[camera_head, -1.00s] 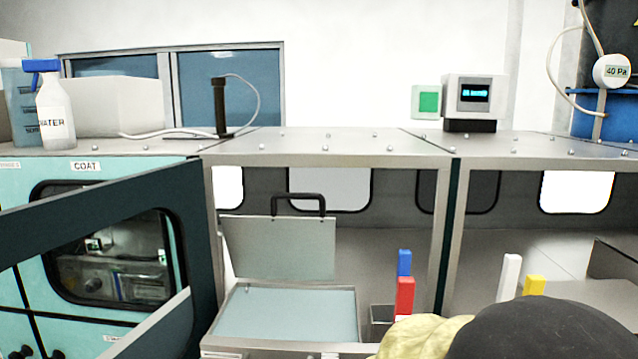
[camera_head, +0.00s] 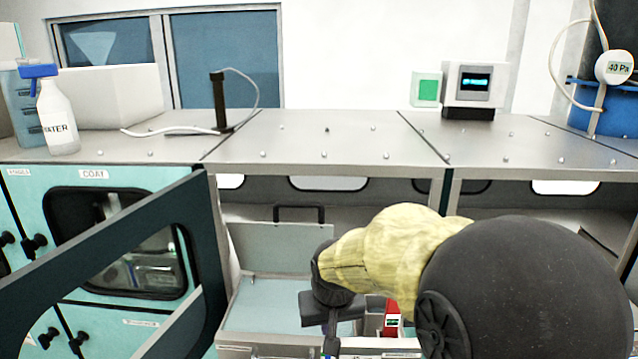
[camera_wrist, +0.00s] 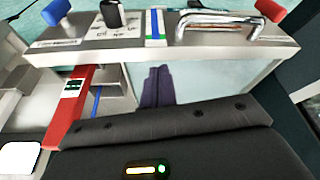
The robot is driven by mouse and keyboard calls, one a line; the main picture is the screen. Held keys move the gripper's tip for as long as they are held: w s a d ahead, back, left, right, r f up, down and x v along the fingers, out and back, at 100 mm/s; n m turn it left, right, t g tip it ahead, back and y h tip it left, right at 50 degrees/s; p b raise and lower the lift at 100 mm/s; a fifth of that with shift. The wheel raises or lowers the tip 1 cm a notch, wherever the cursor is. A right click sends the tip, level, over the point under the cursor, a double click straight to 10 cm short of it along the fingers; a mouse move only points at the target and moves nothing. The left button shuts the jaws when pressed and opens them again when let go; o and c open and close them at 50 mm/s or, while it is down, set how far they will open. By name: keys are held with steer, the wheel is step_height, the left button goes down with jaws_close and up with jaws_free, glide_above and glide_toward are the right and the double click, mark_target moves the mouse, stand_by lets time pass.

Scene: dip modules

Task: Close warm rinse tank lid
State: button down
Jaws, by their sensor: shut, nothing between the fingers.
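The warm rinse tank (camera_head: 240,318) stands open in the middle bay, with a pale blue surface inside. Its grey lid (camera_head: 270,245) stands raised at the back edge, with a black handle (camera_head: 299,208) on top. My gripper (camera_head: 331,345) is in front of the lid, at the tank's right front, with its fingers pointing down. It is apart from the lid and handle. In the wrist view the dark fingers (camera_wrist: 157,85) are together and empty, over the pale tank area. Part of the lid's right side is hidden behind my arm.
A red thing with a small screen (camera_head: 392,318) stands right of the tank; it also shows in the wrist view (camera_wrist: 65,118). The wrist view shows a front panel with knobs and a metal handle (camera_wrist: 228,24). An open dark-framed door (camera_head: 110,240) stands left. The metal bay roof overhangs.

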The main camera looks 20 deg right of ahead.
steer(key=w+r+m+t, duration=0.1)
steer(key=w+r, duration=0.3)
steer(key=r, duration=0.5)
steer(key=w+r+m+t+h, duration=0.1)
steer(key=w+r, duration=0.3)
steer(key=r, duration=0.5)
steer(key=w+r+m+h, duration=0.1)
steer(key=w+r, duration=0.3)
steer(key=r, duration=0.5)
steer(key=shift+d+r+m+t, duration=0.3)
steer(key=shift+m+t, duration=0.1)
steer(key=shift+m, duration=0.2)
steer(key=p+x, duration=0.2)
steer(key=x, duration=0.8)
steer(key=shift+d+r+p, duration=0.15)
steer(key=shift+p, duration=0.2)
steer(key=shift+w, duration=0.1)
steer(key=shift+f+b, duration=0.2)
steer(key=shift+b, duration=0.1)
